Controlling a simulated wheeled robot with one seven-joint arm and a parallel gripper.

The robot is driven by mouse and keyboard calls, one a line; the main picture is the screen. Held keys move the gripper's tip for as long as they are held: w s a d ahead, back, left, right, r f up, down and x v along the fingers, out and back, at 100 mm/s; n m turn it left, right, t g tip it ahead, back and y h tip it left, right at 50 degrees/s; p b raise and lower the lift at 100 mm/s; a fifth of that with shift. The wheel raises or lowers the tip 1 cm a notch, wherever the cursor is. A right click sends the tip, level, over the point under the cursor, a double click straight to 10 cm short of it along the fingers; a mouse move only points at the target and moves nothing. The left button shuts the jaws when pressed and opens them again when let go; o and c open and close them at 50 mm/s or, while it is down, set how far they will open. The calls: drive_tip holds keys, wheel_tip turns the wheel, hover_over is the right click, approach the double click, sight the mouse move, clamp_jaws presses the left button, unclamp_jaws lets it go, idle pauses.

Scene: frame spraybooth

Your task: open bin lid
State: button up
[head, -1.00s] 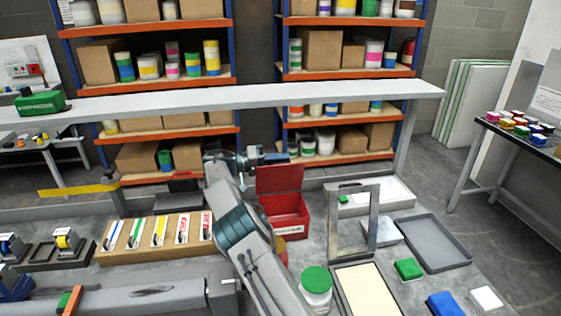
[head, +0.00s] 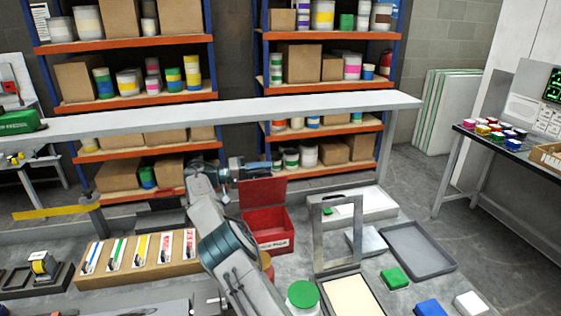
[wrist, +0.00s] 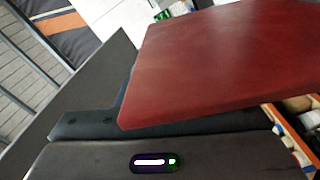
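The red bin (head: 268,240) stands on the bench in the head view, with a white label on its front. Its red lid (head: 264,193) is raised and stands roughly upright at the back of the bin, which shows its open inside. My gripper (head: 262,168) is at the lid's upper edge. In the wrist view the lid (wrist: 225,60) fills the upper right, very close, and covers part of the gripper. One dark finger shows at left there. The finger gap is hidden, so I cannot tell whether the gripper holds the lid.
A grey frame (head: 318,238) stands right of the bin, near a grey tray (head: 438,260). A green-lidded jar (head: 303,295) is in front. A wooden holder (head: 100,279) with several labelled strips lies left. A long raised rail (head: 340,105) crosses behind the bench.

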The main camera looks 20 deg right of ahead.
wheel_tip(320, 180, up, 3)
drive_tip(key=shift+w+f+b, duration=0.1)
drive_tip(key=shift+b, duration=0.35)
drive_tip(key=shift+s+d+r+b, duration=0.75)
drive_tip(key=shift+s+d+b, duration=0.05)
drive_tip(key=shift+d+b, duration=0.25)
drive_tip(key=s+d+r+b, duration=0.3)
drive_tip(key=s+d+r, duration=0.1)
drive_tip(key=d, duration=0.3)
drive_tip(key=shift+s+d+r, duration=0.4)
drive_tip(key=shift+r, duration=0.4)
